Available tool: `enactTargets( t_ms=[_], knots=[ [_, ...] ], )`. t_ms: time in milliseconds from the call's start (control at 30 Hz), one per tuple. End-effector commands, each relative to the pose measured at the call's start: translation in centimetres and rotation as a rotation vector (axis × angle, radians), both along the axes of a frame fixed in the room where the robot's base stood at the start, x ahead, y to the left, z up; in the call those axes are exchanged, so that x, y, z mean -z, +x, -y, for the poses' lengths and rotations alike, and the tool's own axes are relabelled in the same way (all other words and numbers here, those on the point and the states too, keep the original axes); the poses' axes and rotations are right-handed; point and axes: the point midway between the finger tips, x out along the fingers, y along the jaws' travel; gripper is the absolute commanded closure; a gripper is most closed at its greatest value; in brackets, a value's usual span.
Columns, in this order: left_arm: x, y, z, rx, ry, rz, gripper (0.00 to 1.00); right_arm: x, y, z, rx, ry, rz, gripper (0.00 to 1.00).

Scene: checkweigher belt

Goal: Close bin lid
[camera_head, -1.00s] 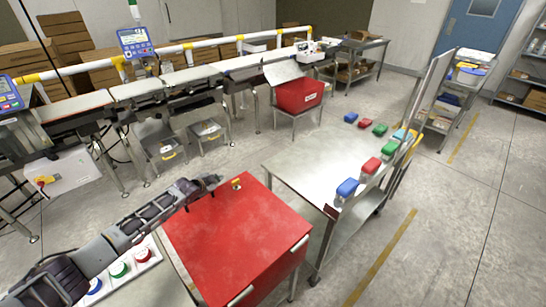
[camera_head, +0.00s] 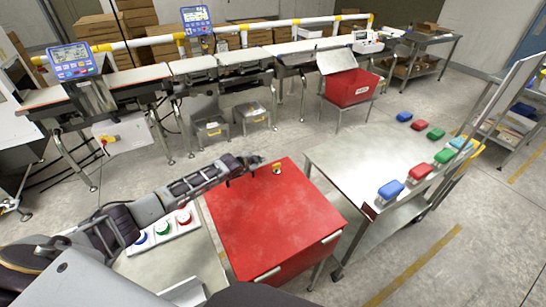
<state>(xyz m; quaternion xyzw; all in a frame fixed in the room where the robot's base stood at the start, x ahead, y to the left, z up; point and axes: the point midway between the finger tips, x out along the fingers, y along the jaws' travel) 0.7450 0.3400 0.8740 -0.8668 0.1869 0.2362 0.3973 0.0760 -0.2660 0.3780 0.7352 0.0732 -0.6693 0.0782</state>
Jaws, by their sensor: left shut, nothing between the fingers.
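A large red bin (camera_head: 300,252) stands close in front of me. Its flat red top (camera_head: 268,212) lies level and looks shut, with a small yellow and black round mark (camera_head: 277,169) near its far edge. My left gripper (camera_head: 258,161) is shut and empty at the far left corner of this top; I cannot tell whether it touches. A smaller red bin (camera_head: 350,88) farther back has a grey lid (camera_head: 338,59) standing tilted open. My right gripper is not in view.
A metal table (camera_head: 352,170) on the right holds several coloured-lid containers (camera_head: 390,189). A button panel (camera_head: 165,230) with blue, green and red buttons sits left of the near bin. The checkweigher belt (camera_head: 195,65) runs across the back. Open floor lies between.

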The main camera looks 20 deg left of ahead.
Motion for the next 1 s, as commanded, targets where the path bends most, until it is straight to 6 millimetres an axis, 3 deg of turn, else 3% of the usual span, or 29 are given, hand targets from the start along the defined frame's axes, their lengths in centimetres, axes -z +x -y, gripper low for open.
enactTargets(
  t_ms=[33, 67, 733, 1000],
  knots=[
    [1.2, -0.8, 0.4, 0.004, 0.002, -0.026, 1.00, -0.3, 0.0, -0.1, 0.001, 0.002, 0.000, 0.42],
    [1.0, -0.8, 0.4, 0.003, 0.002, -0.026, 1.00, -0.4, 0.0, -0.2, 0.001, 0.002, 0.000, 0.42],
    [-4.3, 0.2, 0.4, -0.002, 0.000, 0.007, 1.00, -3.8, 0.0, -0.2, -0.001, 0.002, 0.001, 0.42],
    [-5.9, -1.1, -0.8, -0.001, 0.002, 0.009, 1.00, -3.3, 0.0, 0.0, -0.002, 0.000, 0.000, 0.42]
  ],
)
